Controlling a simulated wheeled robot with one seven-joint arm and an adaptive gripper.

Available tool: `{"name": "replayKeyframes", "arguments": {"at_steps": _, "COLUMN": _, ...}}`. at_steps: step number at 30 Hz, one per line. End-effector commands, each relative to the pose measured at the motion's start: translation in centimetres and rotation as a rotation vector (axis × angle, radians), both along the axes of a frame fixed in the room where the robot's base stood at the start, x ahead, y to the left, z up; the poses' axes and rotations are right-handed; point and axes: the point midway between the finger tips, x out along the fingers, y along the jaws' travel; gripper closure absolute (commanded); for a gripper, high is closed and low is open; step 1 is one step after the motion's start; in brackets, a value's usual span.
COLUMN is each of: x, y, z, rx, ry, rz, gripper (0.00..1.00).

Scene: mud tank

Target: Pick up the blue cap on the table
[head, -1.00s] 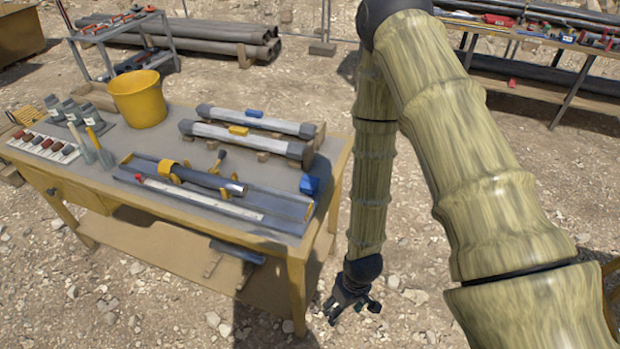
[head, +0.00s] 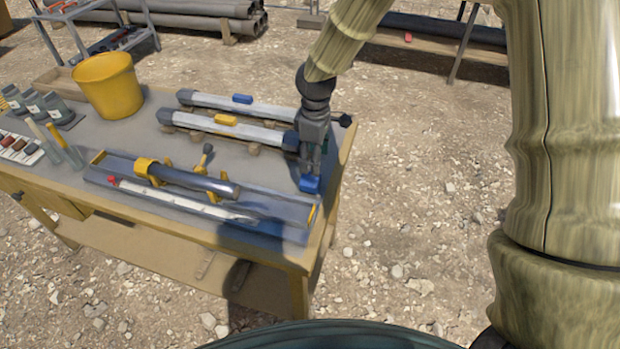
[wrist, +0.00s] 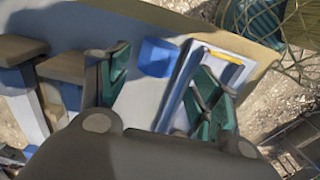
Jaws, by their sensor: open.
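The blue cap (head: 310,184) sits on the table (head: 228,165) near its right edge, just right of the grey tray. My gripper (head: 312,172) is directly above the cap, pointing down. In the wrist view the cap (wrist: 157,57) shows between the two green-padded fingers of my gripper (wrist: 162,90), a little beyond their tips. The fingers are apart and nothing is between the pads. Whether the tips touch the cap is hard to tell.
The grey tray (head: 270,228) holding a dark pipe (head: 195,178) and a white ruler (head: 180,200) lies close to the cap. Two capped tubes (head: 225,130) lie behind, close to my gripper. A yellow bucket (head: 108,86) stands at the back left.

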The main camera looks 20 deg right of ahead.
Motion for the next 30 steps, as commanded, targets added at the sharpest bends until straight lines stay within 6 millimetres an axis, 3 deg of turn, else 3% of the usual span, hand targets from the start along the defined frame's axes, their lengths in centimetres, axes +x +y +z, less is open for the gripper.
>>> {"name": "replayKeyframes", "arguments": {"at_steps": 5, "x": 0.2, "y": -0.5, "z": -0.8, "rx": -0.006, "ry": 0.002, "rz": 0.002, "gripper": 0.36}}
{"name": "replayKeyframes", "arguments": {"at_steps": 12, "x": 0.0, "y": -0.9, "z": -3.8, "rx": -0.006, "ry": 0.003, "rz": -0.006, "gripper": 0.36}}
{"name": "replayKeyframes", "arguments": {"at_steps": 30, "x": 0.3, "y": 0.1, "z": -7.6, "rx": -0.006, "ry": 0.003, "rz": -0.002, "gripper": 0.36}}
